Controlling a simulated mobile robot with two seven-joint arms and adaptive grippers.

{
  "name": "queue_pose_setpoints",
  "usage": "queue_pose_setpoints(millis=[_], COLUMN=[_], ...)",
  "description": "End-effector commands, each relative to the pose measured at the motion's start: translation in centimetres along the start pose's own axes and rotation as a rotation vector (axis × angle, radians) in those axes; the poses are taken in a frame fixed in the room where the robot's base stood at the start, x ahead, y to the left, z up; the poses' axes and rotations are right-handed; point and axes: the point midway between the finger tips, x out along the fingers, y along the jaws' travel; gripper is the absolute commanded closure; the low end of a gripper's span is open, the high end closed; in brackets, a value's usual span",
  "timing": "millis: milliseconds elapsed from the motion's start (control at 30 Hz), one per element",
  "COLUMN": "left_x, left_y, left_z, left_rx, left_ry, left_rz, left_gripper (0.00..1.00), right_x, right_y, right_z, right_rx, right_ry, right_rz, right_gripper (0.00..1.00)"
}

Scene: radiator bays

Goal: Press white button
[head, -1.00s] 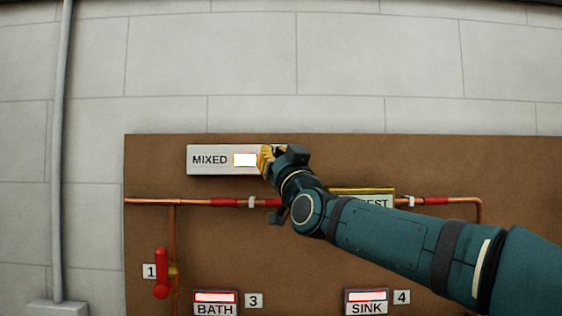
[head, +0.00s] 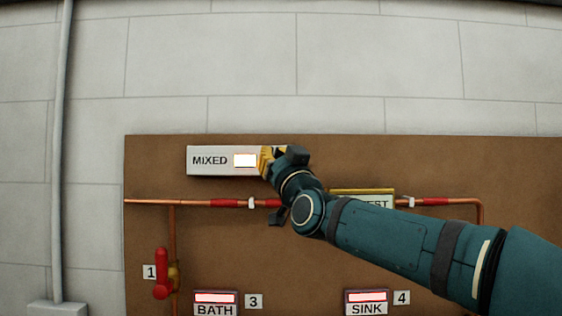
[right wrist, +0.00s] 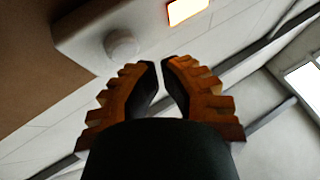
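A pale box labelled MIXED (head: 209,160) is mounted at the top of the brown board, with a glowing white rectangular panel (head: 245,160) on its face. In the right wrist view a round whitish button (right wrist: 122,45) stands out from the box, beside the lit panel (right wrist: 187,10). The button is hidden behind my gripper in the head view. My right gripper (head: 266,160) is at the right part of the box. Its yellow fingers (right wrist: 160,64) are together with only a thin gap and hold nothing. The fingertips appear beside the button; contact cannot be told. My left gripper is out of view.
Copper pipes with red bands (head: 225,203) run below the box. A red-handled valve (head: 161,273) is at lower left. BATH (head: 215,305) and SINK (head: 366,305) boxes with lit displays are below. A yellow-framed sign (head: 375,202) is partly behind my arm.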

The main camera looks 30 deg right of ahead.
Motion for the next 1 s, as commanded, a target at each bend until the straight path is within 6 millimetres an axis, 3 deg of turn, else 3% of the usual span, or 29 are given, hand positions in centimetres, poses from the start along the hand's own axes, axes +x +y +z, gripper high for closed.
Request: queue_pose_setpoints(millis=[1000], left_x=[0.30], left_y=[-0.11], left_z=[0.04], left_rx=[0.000], left_ry=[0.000], left_rz=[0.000], left_gripper=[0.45], right_x=[0.70], right_y=[0.37], right_z=[0.38], right_rx=[0.000], right_ry=[0.000], right_rz=[0.000], right_gripper=[1.00])
